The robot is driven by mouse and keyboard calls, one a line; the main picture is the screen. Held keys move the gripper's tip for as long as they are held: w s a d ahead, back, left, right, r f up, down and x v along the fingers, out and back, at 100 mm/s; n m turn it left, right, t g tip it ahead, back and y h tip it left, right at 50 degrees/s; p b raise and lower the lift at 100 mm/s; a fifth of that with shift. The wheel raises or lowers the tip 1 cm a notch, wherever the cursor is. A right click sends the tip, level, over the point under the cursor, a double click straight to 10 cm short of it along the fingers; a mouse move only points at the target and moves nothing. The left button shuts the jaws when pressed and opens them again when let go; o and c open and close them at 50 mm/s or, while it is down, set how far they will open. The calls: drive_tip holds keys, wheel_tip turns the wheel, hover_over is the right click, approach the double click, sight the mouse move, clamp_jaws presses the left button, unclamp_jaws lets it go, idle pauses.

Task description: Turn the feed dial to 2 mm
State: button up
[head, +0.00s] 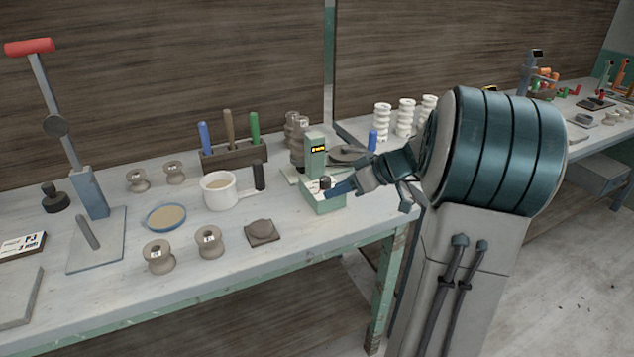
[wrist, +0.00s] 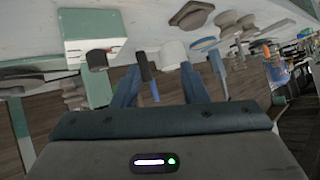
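The feed unit is a pale green box with an upright post (head: 316,150) on the table. A small display on its post (head: 318,149) shows yellow characters too small to read. Its dark round dial (head: 325,182) sits on the low front part, beside a white label. My gripper (head: 342,188) is just right of the dial, its blue fingers partly overlapping the box in this view. In the wrist view the dial (wrist: 97,60) shows left of the two fingers (wrist: 160,75), which are apart with nothing held between them. I cannot tell whether a finger touches the dial.
A tool rack (head: 233,155) and grey stacked spools (head: 297,140) are behind. The table's front edge (head: 330,241) is close.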

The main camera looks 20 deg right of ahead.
sight(327, 179)
drive_tip(key=w+d+t+b, duration=0.1)
drive_tip(key=w+d+t, duration=0.15)
drive_tip(key=d, duration=0.65)
drive_tip(key=shift+n+t, duration=0.45)
drive_tip(key=shift+n, duration=0.05)
drive_tip(key=x, duration=0.4)
drive_tip(key=p+x, duration=0.1)
drive_tip(key=x, duration=0.8)
drive_tip(key=shift+f+p, duration=0.4)
drive_tip(key=shift+f, duration=0.05)
drive_tip(key=c, duration=0.7)
